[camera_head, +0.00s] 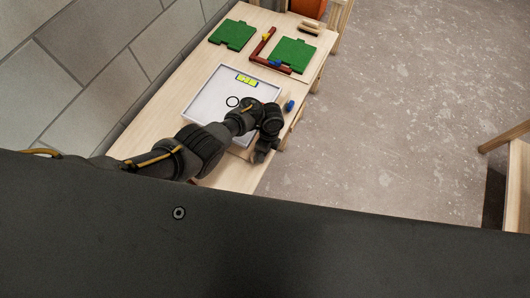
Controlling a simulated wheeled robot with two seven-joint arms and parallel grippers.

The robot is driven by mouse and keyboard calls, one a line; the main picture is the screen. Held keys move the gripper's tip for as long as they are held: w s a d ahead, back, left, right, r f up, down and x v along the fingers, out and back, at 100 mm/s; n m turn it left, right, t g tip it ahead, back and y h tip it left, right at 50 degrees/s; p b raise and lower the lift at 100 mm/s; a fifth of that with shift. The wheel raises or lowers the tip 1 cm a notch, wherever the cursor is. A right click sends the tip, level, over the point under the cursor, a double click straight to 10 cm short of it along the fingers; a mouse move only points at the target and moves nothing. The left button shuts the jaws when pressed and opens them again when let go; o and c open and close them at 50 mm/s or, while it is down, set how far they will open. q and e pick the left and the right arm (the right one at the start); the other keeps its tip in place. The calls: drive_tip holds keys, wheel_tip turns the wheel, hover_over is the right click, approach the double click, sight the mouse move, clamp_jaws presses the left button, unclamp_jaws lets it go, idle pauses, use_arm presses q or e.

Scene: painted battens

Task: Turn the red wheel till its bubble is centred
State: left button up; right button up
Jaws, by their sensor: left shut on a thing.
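A shallow white tray-like board (204,106) lies on the wooden table. A yellow-green bubble level (246,80) sits near its far edge; the bubble is too small to read. A black ring mark (232,101) is on the board. A blue wheel (290,106) is at the board's right side. I see no red wheel; my left arm and gripper cover the board's near right part. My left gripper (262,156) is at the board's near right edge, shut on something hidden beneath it. My right gripper is out of view.
An orange round thing (308,8) is behind. Grey floor (410,110) is open on the right; a tiled wall is left.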

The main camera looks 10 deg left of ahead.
use_arm(q)
drive_tip(key=shift+g, duration=0.4)
drive_tip(key=o, duration=1)
drive_tip(key=p+v, duration=0.3)
drive_tip(key=v, duration=0.7)
drive_tip(key=shift+d+r, duration=0.2)
drive_tip(key=shift+r, duration=0.15)
drive_tip(key=shift+w, duration=0.1)
